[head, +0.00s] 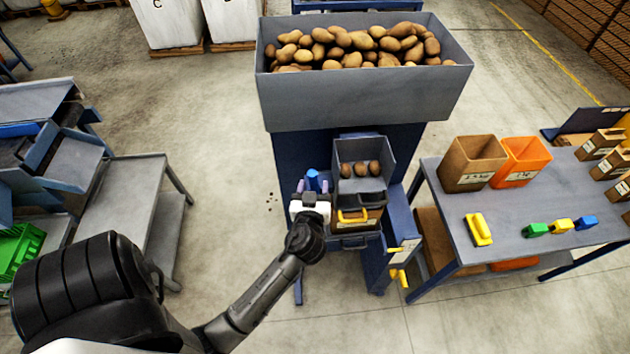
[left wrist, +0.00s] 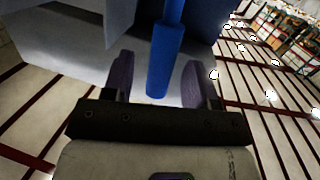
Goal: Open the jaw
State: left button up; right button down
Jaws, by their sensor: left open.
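My left gripper (head: 312,186) is at the left front side of the potato grader (head: 345,100). In the left wrist view its two purple fingers (left wrist: 158,72) stand apart, one on each side of a blue handle (left wrist: 165,58). Gaps show between the handle and both fingers, so the jaw is open and not closed on it. The blue handle also shows in the head view (head: 313,178), between the fingers. My right gripper is out of view.
The hopper (head: 365,103) holds many potatoes, and several lie in a grey tray below. A table (head: 535,215) with bins and coloured tools stands right. Open floor lies left of the grader.

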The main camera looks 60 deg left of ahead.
pick_arm(q)
jog(key=shift+b+v, duration=0.4)
jog(key=shift+v, duration=1.3)
jog(key=shift+m, duration=0.4)
jog(key=shift+s+a+f+m+g, duration=0.2)
jog(key=shift+s+m+g, duration=0.1)
jog(key=shift+m, duration=0.1)
jog(key=s+d+f+m+g+h+p, duration=0.1)
jog(key=s+d+f+m+g+h, duration=0.1)
jog(key=d+m+h, duration=0.25)
jog(key=s+d+f+m+g+h+p, duration=0.1)
jog(key=s+d+f+m+g+h, duration=0.15)
jog(key=d+h, duration=0.35)
jog(key=s+d+r+m+g+h+p, duration=0.1)
jog(key=s+d+r+m+p, duration=0.1)
jog(key=s, duration=0.4)
jog(key=s+d+r+m+g+h+p, duration=0.1)
jog(key=s+d+r+m+p, duration=0.1)
jog(key=s+p, duration=0.3)
jog(key=shift+s+d, duration=0.4)
jog(key=shift+s, duration=0.05)
